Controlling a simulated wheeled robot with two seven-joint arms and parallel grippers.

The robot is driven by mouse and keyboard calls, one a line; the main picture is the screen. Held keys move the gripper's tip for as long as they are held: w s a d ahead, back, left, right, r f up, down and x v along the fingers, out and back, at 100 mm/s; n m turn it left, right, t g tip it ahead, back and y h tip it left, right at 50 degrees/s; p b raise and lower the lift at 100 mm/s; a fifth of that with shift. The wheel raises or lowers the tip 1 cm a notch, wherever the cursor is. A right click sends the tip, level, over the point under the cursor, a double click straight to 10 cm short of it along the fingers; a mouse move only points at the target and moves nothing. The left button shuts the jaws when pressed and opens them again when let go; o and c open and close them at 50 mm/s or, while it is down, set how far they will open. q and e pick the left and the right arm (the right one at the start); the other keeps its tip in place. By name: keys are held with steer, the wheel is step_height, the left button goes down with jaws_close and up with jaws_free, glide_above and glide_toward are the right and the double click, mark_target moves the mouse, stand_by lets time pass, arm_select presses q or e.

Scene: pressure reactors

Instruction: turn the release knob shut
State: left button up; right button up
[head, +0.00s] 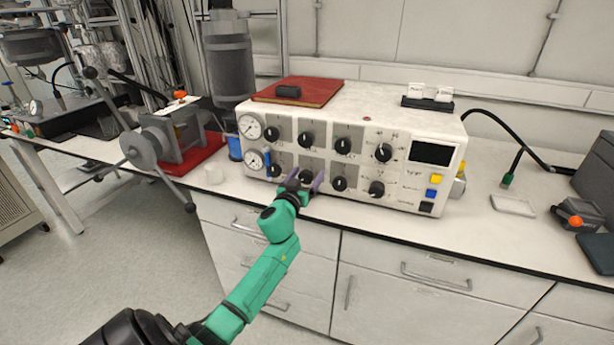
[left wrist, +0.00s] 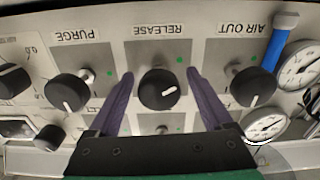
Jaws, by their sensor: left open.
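The release knob (left wrist: 159,90) is a round black knob on a grey plate under the label RELEASE, which appears upside down in the left wrist view. Its white mark points to the right and slightly up in that view, and a green dot sits on the plate beyond the knob. My left gripper (left wrist: 160,76) is open, with one purple finger on each side of the knob and visible gaps between. In the head view my left gripper (head: 305,178) is at the lower row of the white control unit (head: 405,140), largely hiding the knob. My right gripper is not in view.
The purge knob (left wrist: 67,92) and air out knob (left wrist: 247,87) flank the release knob. A blue-handled valve (left wrist: 281,42) and gauges (left wrist: 300,68) are close by on the right. A spoked handwheel (head: 140,148) stands left of the unit. Drawers (head: 400,290) lie below the bench.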

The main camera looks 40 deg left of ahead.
arm_select(q)
jaws_close()
steer(key=shift+d, duration=0.1)
steer(key=shift+m, duration=0.3)
steer(key=m, duration=0.5)
steer(key=shift+f, duration=0.1)
steer(key=m+b, duration=0.1)
steer(key=m, duration=0.5)
steer(key=shift+m, duration=0.3)
steer(key=m, duration=1.1)
steer(key=shift+m, duration=0.3)
